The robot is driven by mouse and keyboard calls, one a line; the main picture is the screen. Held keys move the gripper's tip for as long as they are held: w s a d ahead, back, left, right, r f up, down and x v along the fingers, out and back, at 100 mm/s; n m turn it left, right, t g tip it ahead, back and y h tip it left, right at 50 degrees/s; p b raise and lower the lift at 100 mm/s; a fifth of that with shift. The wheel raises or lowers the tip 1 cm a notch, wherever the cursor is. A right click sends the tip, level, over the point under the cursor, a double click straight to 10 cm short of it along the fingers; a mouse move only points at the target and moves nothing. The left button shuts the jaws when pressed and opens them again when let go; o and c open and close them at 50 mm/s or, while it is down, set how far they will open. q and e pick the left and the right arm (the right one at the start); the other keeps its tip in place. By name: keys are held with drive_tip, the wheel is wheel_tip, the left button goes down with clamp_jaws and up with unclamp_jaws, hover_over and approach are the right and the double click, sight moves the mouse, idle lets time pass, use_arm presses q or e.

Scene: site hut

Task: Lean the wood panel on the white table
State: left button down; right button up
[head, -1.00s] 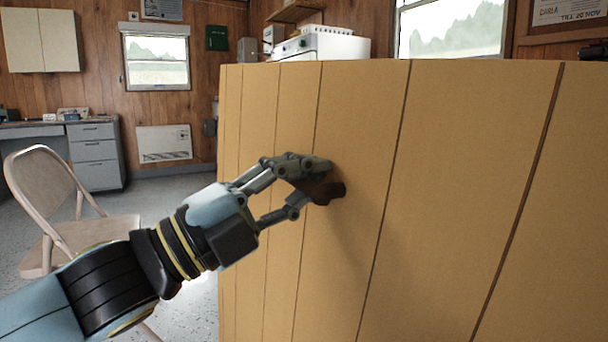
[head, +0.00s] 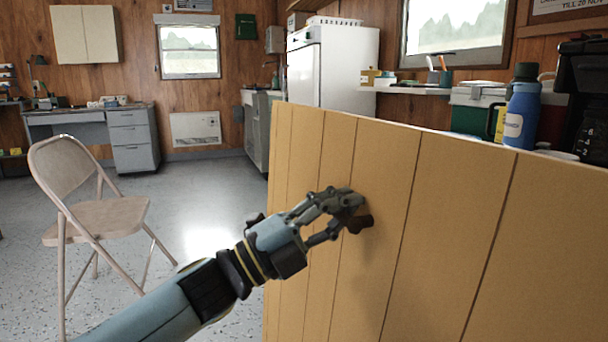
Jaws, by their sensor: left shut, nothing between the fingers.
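The wood panel (head: 455,225) is a large tan board with dark vertical grooves. It fills the lower right of the head view, standing up with its top edge sloping down to the right. My left gripper (head: 357,211) is shut and empty, its fingertips at the panel's face, left of the panel's middle. They look in contact or very close. My right gripper is not in view. I cannot make out the white table; the panel hides what is behind it.
A blue bottle (head: 521,107) and a green-and-white cooler (head: 474,112) show above the panel's top edge. A white fridge (head: 333,68) stands behind. A folding chair (head: 95,205) stands at the left. Grey floor (head: 205,225) is open between chair and panel.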

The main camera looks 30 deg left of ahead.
sight(355, 216)
use_arm(q)
drive_tip(key=shift+w+d+f+m+g+h+p, duration=0.15)
drive_tip(key=shift+w+d+f+g+h+p, duration=0.1)
drive_tip(key=shift+w+d+h, duration=0.2)
drive_tip(key=shift+w+d+f+m+g+h+p, duration=0.15)
drive_tip(key=shift+w+d+h+p, duration=0.15)
drive_tip(key=shift+w, duration=0.25)
drive_tip(key=shift+w+d+f, duration=0.15)
drive_tip(key=shift+d+f, duration=0.05)
drive_tip(key=shift+f, duration=0.1)
drive_tip(key=shift+w+d+f+b, duration=0.45)
drive_tip(key=shift+w+f+b, duration=0.1)
drive_tip(key=shift+f+b, duration=0.3)
drive_tip(key=shift+w+d+f+b, duration=0.7)
drive_tip(key=shift+w+f+b, duration=0.25)
drive_tip(key=shift+b, duration=0.1)
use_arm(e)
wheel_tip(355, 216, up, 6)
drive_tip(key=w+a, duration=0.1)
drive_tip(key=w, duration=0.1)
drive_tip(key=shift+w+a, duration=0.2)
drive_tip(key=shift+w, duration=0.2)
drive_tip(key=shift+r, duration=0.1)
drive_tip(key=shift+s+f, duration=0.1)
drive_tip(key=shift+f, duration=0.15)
use_arm(q)
drive_tip(key=shift+b, duration=0.5)
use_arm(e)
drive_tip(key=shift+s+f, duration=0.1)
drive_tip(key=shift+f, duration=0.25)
